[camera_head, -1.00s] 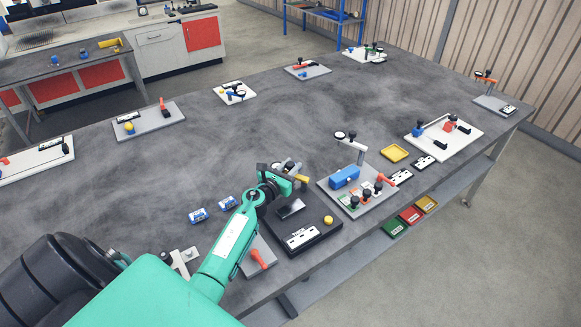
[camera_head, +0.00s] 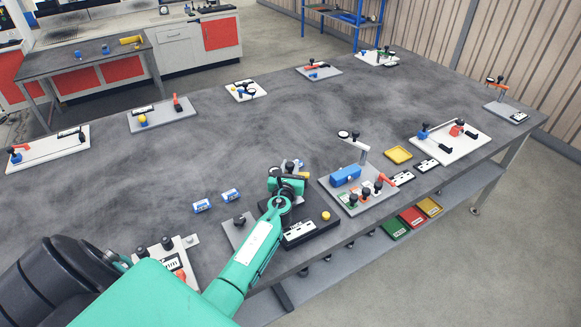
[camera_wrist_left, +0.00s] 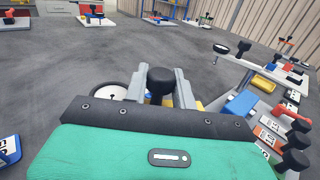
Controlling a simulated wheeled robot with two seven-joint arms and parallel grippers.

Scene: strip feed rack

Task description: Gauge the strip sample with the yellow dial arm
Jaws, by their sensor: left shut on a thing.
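My left gripper (camera_head: 287,170) is over the back of a black gauge base (camera_head: 322,227), which has a yellow button (camera_head: 326,216) and a white label plate (camera_head: 299,232). In the left wrist view its two grey fingers (camera_wrist_left: 160,85) are shut on a black knob (camera_wrist_left: 160,76). A round white dial (camera_wrist_left: 110,90) shows just left of the fingers, partly hidden by the gripper body. Small yellow parts (camera_head: 299,163) show behind the gripper; they seem to belong to the dial arm, mostly hidden. I cannot make out the strip sample.
Right of the base stands a grey fixture with a blue block (camera_head: 345,176) and several black knobs. Two blue-and-white boxes (camera_head: 201,206) lie to the left. A yellow tray (camera_head: 398,155) is at the right. The table's middle (camera_head: 270,130) is clear; its front edge is close to the base.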

